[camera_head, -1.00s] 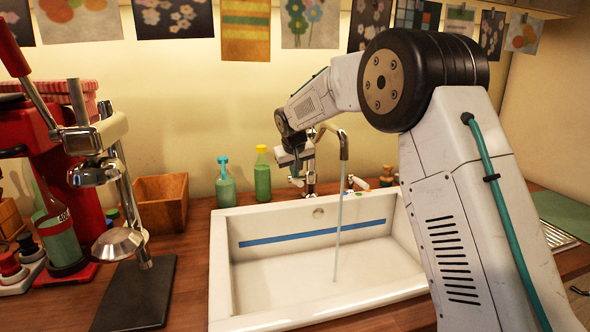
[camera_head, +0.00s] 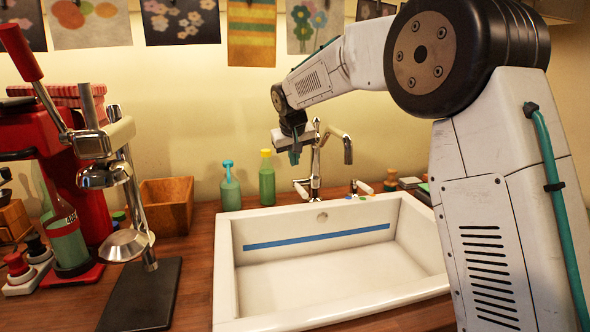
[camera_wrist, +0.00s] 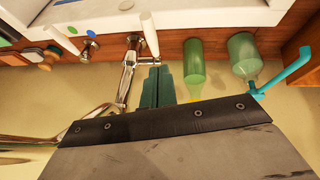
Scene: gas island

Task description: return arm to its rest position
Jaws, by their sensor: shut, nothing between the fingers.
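My arm reaches in from the right over the white sink (camera_head: 228,285). My gripper (camera_head: 295,157) hangs at its end, pointing down just left of the metal faucet (camera_head: 316,165), high above the back of the sink. Its teal fingers are together and hold nothing; they also show in the wrist view (camera_wrist: 157,88). In the wrist view the faucet is beside the fingers, and I cannot tell whether they touch it. No water runs from the spout.
Two green bottles (camera_head: 230,187) (camera_head: 267,180) stand behind the sink, left of the gripper. A wooden box (camera_head: 167,204) and a red lever press (camera_head: 85,190) stand farther left. Small items (camera_head: 390,181) sit right of the faucet. The sink basin is empty.

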